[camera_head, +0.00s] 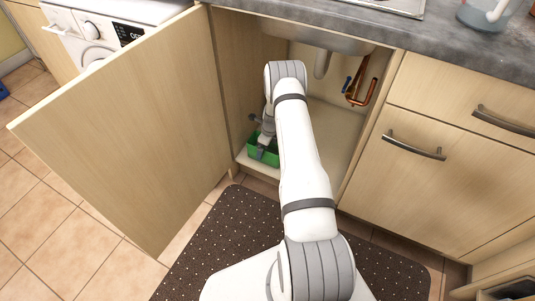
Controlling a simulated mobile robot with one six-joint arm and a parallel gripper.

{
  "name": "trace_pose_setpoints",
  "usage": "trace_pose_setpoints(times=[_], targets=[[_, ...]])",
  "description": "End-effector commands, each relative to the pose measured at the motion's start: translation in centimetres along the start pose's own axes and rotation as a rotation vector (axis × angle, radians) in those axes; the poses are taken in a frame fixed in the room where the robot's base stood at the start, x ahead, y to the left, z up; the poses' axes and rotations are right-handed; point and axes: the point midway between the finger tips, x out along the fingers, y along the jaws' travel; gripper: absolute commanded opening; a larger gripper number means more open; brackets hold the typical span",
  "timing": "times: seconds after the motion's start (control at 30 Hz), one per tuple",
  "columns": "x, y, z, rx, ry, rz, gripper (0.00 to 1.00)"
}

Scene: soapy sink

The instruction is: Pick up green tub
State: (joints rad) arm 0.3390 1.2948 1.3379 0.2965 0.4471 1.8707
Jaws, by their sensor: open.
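The green tub (271,158) sits on the floor of the open cabinet under the sink, near its front left corner. My gripper (262,152) is at the tub, with its lower end over or inside the tub's opening. The gripper is open. Part of the tub is hidden behind my gripper and arm, so I cannot tell whether the fingers touch its walls.
The cabinet door (125,125) stands wide open on the left. Copper pipes (360,88) and a white drain pipe (322,64) are inside the cabinet. Closed drawers (430,140) are on the right. A dark dotted mat (215,240) lies on the tiled floor.

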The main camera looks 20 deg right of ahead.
Motion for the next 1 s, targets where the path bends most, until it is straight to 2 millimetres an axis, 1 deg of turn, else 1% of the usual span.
trace_pose_setpoints(times=[0.2, 0.23, 0.73, 0.93, 1.0], targets=[[0.06, -0.13, -0.01, 0.001, -0.001, -0.002, 1.00], [0.06, -0.13, -0.02, 0.001, -0.001, -0.002, 0.98], [0.05, -0.16, -0.09, 0.002, -0.001, -0.002, 0.57], [0.00, -0.19, -0.09, 0.003, -0.001, -0.002, 0.57], [-0.34, -0.21, -0.04, 0.003, -0.001, -0.002, 0.57]])
